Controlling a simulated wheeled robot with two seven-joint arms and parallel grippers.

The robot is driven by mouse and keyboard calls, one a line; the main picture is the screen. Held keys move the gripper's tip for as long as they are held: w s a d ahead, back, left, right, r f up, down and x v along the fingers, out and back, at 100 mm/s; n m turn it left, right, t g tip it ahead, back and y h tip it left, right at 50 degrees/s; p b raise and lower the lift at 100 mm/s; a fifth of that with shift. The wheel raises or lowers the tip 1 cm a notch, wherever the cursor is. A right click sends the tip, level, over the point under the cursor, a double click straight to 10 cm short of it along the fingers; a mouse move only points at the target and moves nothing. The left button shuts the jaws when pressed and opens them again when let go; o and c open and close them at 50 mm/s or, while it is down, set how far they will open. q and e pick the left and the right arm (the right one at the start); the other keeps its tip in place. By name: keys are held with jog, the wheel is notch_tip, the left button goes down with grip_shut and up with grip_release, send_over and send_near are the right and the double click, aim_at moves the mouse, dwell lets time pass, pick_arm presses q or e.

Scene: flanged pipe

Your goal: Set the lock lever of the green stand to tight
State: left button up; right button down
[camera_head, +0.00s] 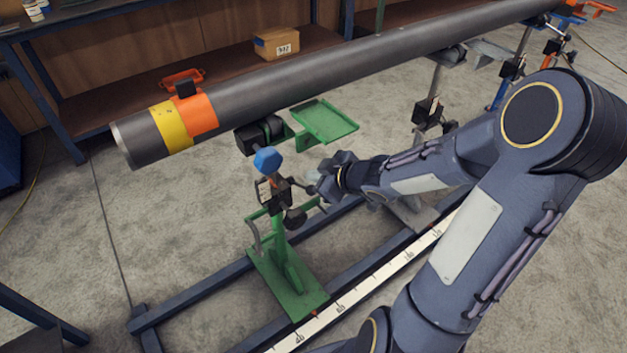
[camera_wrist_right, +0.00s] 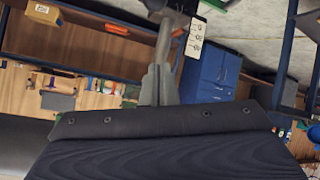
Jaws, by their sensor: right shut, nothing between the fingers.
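The green stand (camera_head: 285,265) stands upright on the rail frame under the near end of the pipe. It has a black clamp body (camera_head: 273,192) and a blue faceted knob (camera_head: 267,160). My right gripper (camera_head: 317,184) is shut and empty, just right of the clamp body, close to a small dark knob. In the right wrist view my shut fingers (camera_wrist_right: 158,80) point at a grey rod (camera_wrist_right: 166,38), seemingly the lever, with a rounded end. A white plate with small marks (camera_wrist_right: 197,38) is beside it. I cannot tell whether the fingers touch the rod. My left gripper is out of view.
The grey pipe (camera_head: 330,75) with yellow and orange bands runs above the stand. A green tray-like plate (camera_head: 325,122) sits behind it. A scale strip (camera_head: 345,300) lies along the rail. A box (camera_head: 277,43) sits on the shelf behind; bare floor is at left.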

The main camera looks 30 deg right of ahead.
aim_at(308, 189)
jog(key=shift+w+d+f+b, duration=0.1)
jog(key=shift+w+f+b, duration=0.6)
jog(key=shift+f+b, duration=0.35)
jog(key=shift+w+a+f+b, duration=0.1)
jog(key=shift+w+f+b, duration=0.65)
jog(key=shift+f, duration=0.55)
jog(key=shift+w+d+f+b, duration=0.1)
jog(key=shift+w+f+b, duration=0.5)
jog(key=shift+f+b, duration=0.45)
jog(key=shift+f, duration=0.15)
